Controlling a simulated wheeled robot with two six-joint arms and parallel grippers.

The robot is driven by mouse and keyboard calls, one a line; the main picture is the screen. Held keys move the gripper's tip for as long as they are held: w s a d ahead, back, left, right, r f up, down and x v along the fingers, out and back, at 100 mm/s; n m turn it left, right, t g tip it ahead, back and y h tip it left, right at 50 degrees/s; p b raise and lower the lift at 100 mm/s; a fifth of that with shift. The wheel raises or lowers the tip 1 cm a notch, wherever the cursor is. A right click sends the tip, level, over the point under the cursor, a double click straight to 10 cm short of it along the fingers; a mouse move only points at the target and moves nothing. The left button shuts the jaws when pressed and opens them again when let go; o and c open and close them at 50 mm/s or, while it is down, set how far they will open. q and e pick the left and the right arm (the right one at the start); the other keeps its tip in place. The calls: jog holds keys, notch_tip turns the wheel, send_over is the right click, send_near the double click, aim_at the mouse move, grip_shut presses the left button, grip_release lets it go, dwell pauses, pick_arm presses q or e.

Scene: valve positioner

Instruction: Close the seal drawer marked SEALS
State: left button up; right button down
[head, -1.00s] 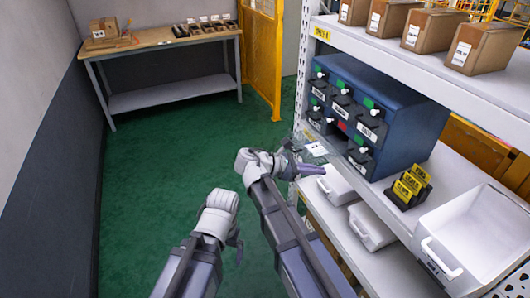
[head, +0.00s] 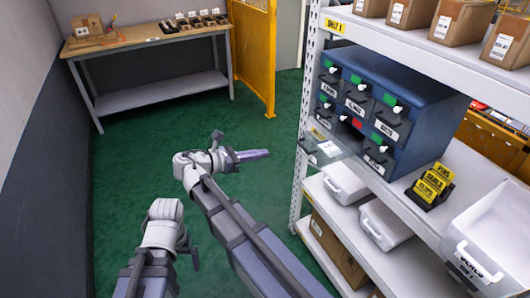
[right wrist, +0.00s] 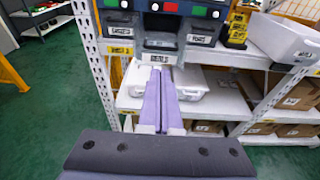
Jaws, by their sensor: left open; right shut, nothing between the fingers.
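The blue drawer cabinet (head: 425,112) stands on the shelf, its dark drawers facing left. One lower drawer (head: 324,148), below a red marker, sticks out of the cabinet front; its label is too small to read surely. In the right wrist view this drawer (right wrist: 155,58) shows just beyond my fingertips. My right gripper (head: 265,154) is shut and empty, to the left of the pulled-out drawer, with a gap between them. Its purple fingers (right wrist: 162,70) lie together. My left gripper (head: 190,255) is open, low at the left over the floor and away from the cabinet.
The shelf's perforated white upright (head: 307,110) stands close to the drawer. White bins (head: 385,222) and yellow signs (head: 433,183) are on the shelves to the right. A workbench (head: 145,40) is at the back left. The green floor between is clear.

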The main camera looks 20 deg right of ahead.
jog(key=s+b+x, duration=0.1)
jog(key=b+x, duration=0.1)
jog(key=x, duration=1)
jog(key=shift+w, duration=0.5)
jog(key=shift+d+f, duration=0.1)
jog(key=shift+d, duration=0.1)
jog(key=r+x, duration=0.1)
jog(key=x, duration=0.4)
jog(key=r+x, duration=0.1)
jog(key=x, duration=0.5)
jog(key=r+x, duration=0.1)
jog(key=x, duration=0.4)
jog(key=shift+d, duration=0.55)
jog(key=shift+w+d+r, duration=0.1)
jog(key=shift+d, duration=0.25)
jog(key=shift+r, duration=0.1)
